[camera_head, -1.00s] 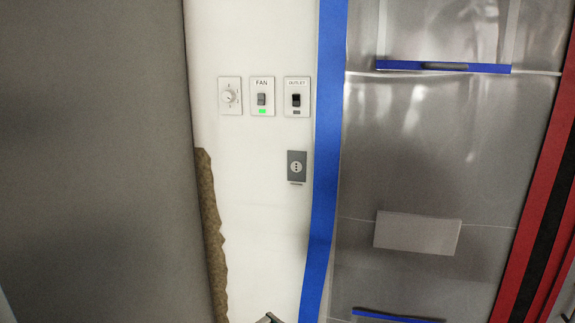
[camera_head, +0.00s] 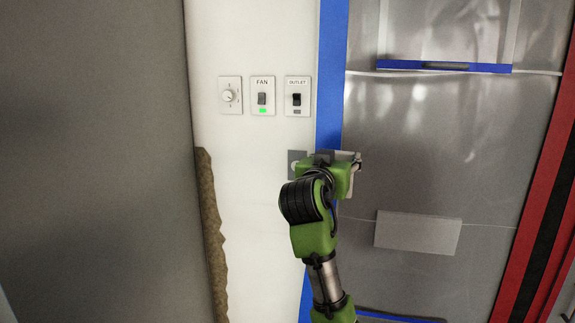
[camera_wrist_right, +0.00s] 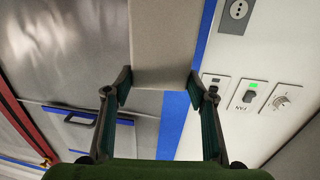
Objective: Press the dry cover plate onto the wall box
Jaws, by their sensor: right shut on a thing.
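My right gripper (camera_head: 338,163) is in front of the wall by the blue tape strip, just right of the wall box (camera_head: 294,158). The gripper partly covers the dark grey box, which has a socket face. The box also shows in the right wrist view (camera_wrist_right: 238,12), at the top right. In that view my right gripper (camera_wrist_right: 159,88) is shut on the cover plate (camera_wrist_right: 163,45), a plain grey-beige slab between its two fingers. The plate is apart from the box's face. In the head view the plate is mostly hidden by the gripper. My left gripper is not in view.
Above the box are a dial (camera_head: 230,95), a FAN switch (camera_head: 262,97) with a green light, and an OUTLET switch (camera_head: 298,97). Blue tape (camera_head: 331,60) borders a plastic sheet (camera_head: 430,150) at right. A torn brown edge (camera_head: 211,235) is at left.

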